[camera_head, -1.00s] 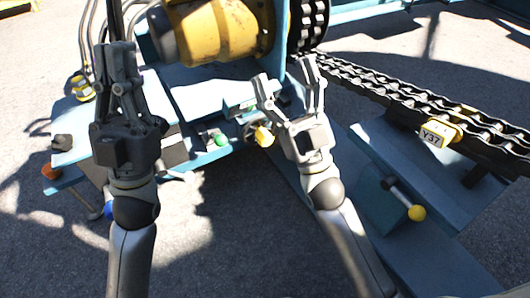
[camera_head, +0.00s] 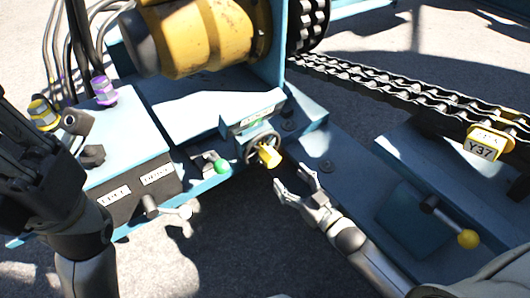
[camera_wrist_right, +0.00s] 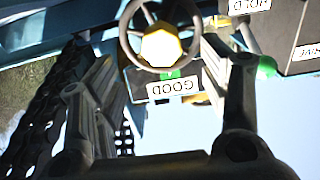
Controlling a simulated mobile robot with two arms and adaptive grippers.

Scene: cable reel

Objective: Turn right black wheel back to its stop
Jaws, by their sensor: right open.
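A small black wheel (camera_head: 250,146) with a yellow hub (camera_head: 269,156) is mounted on the front of a blue housing. In the right wrist view the wheel (camera_wrist_right: 125,38) shows as a ring with spokes around the yellow hub (camera_wrist_right: 160,46). My right gripper (camera_head: 290,177) is open just in front of and below the wheel, with its fingers spread toward it. In the right wrist view the wheel lies between and beyond the two fingers, apart from them as far as I can tell. My left gripper (camera_head: 22,150) is at the left edge, partly cut off.
A green-tipped lever (camera_head: 220,166) sits left of the wheel. A yellow-knobbed lever (camera_head: 466,238) is at right. A chain (camera_head: 400,90) runs along the right, with a yellow Y37 tag (camera_head: 484,146). A blue box (camera_head: 120,125) with labels stands at left. Open ground lies below.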

